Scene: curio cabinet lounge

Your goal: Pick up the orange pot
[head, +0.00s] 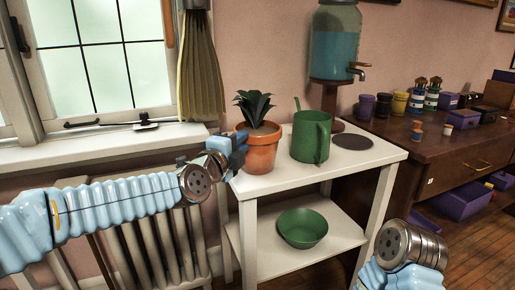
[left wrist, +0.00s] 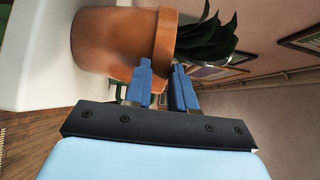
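The orange pot (head: 262,150) is a terracotta pot with a dark spiky plant (head: 254,107), upright on the left part of the white side table's top. It also shows large and sideways in the left wrist view (left wrist: 110,42). My left gripper (head: 239,148) is at the left side of the pot, close to its rim. In the left wrist view its two blue fingers (left wrist: 164,72) stand apart with a gap between them, near the rim and leaves. Whether a fingertip touches the pot cannot be told. My right gripper is out of view; only part of my right arm shows at bottom right.
A green pitcher (head: 311,138) stands right of the pot, beside a dark round disc (head: 352,142). A green bowl (head: 302,228) sits on the lower shelf. A glass drink dispenser (head: 336,45) stands behind. A wooden cabinet (head: 450,155) with small jars is at right, a radiator (head: 150,245) at left.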

